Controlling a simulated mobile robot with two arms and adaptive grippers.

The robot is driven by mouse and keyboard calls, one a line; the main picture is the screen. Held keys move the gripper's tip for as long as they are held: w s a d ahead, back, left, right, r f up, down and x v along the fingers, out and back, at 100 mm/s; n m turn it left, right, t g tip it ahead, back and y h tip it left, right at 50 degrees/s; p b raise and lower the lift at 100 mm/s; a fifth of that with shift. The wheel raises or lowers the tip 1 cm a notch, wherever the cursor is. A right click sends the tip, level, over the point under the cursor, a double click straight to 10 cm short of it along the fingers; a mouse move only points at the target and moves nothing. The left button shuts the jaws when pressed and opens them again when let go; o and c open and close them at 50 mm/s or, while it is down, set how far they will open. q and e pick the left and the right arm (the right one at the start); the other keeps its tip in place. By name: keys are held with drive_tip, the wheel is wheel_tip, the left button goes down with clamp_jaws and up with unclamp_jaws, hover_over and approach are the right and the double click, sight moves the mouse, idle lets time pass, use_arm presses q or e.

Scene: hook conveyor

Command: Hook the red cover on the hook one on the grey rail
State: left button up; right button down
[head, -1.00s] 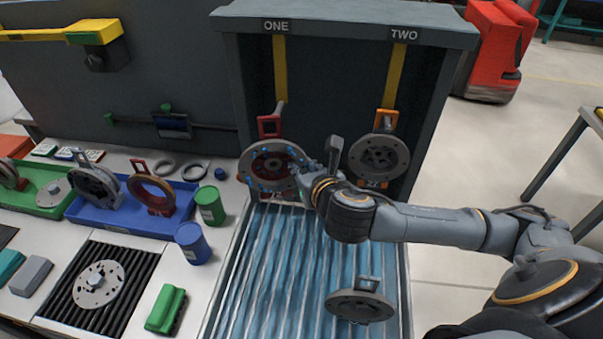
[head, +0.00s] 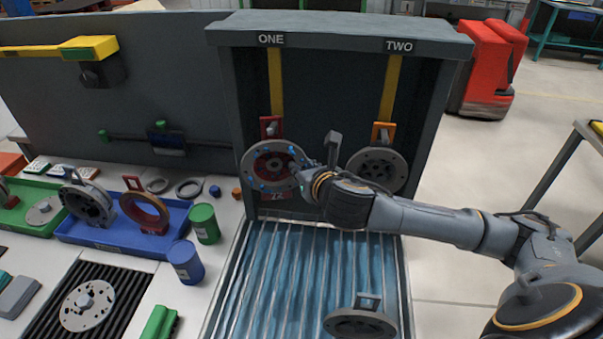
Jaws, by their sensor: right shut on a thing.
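The red cover (head: 276,168) is a round disc with a grey rim, a red centre and a red loop (head: 270,127) on top. It hangs upright below the yellow strap (head: 276,82) marked ONE. Its loop overlaps the small grey hook at the strap's lower end; I cannot tell whether the hook passes through it. My right gripper (head: 304,178) is shut on the cover's right edge, its fingers partly hidden. The grey rail (head: 340,32) runs across the top with labels ONE and TWO. My left gripper is not in view.
A grey disc with an orange loop (head: 377,168) hangs under TWO, partly behind my arm. Another grey disc (head: 360,322) lies on the blue slatted conveyor (head: 290,270) below. Blue (head: 186,262) and green (head: 204,222) cans and a blue tray (head: 110,236) stand at left.

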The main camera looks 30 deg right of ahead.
drive_tip(key=shift+w+d+f, duration=0.2)
drive_tip(key=shift+w+d, duration=0.3)
drive_tip(key=shift+w, duration=0.25)
drive_tip(key=shift+w+d+f, duration=0.2)
drive_tip(key=shift+w+d, duration=0.3)
drive_tip(key=shift+w, duration=0.2)
drive_tip(key=c, duration=1.2)
unclamp_jaws()
drive_tip(key=shift+o, duration=0.5)
drive_tip(key=shift+s+f, duration=0.1)
drive_tip(key=shift+s, duration=0.05)
